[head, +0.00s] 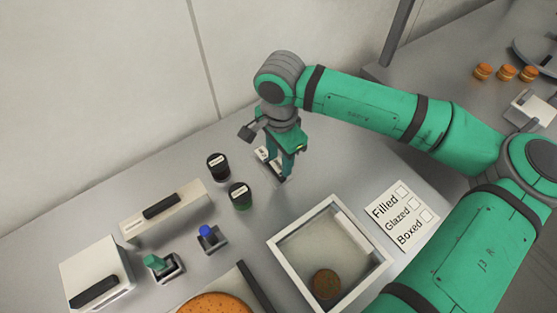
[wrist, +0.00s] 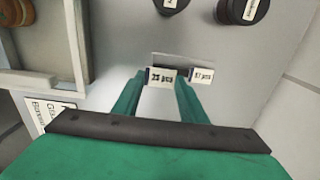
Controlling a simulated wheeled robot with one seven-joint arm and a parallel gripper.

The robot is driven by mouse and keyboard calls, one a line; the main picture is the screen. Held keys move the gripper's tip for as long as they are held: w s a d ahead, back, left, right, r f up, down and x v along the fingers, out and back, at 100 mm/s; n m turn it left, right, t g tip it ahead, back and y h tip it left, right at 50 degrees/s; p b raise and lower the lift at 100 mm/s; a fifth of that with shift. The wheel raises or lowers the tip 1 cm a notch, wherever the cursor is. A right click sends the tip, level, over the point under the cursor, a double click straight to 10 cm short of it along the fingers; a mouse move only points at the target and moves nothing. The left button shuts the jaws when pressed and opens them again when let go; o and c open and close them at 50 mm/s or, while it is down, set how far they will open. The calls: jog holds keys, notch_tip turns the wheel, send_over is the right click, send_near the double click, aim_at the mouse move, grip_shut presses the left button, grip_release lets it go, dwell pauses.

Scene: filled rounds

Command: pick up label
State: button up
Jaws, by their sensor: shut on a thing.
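My gripper (head: 281,172) points down over the back of the worktop. In the wrist view its two green fingers (wrist: 160,90) are shut on a small white label (wrist: 161,78) reading "25 pcs". A second white label (wrist: 201,76), whose text is partly readable as pcs, is beside it, just right of the fingers. Behind both lies a flat pale holder with a dark slot (wrist: 172,57). In the head view the fingers largely hide the labels; a small white patch (head: 263,154) shows beside them. I cannot tell whether the held label is clear of the holder.
Two dark jars (head: 240,195) stand left of my gripper. An open white-rimmed tray (head: 285,253) holds a brown round (head: 326,284). A card (head: 401,215) reads Filled, Glazed, Boxed. Two stamps (head: 208,236) stand at front left. Orange rounds (head: 507,72) sit on the far right counter.

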jog(key=s+d+r, duration=0.4)
jog(key=s+r, duration=0.3)
jog(key=s, duration=0.4)
jog(key=shift+s+d+r, duration=0.2)
jog(key=shift+s+r, duration=0.05)
jog(key=shift+r, duration=0.15)
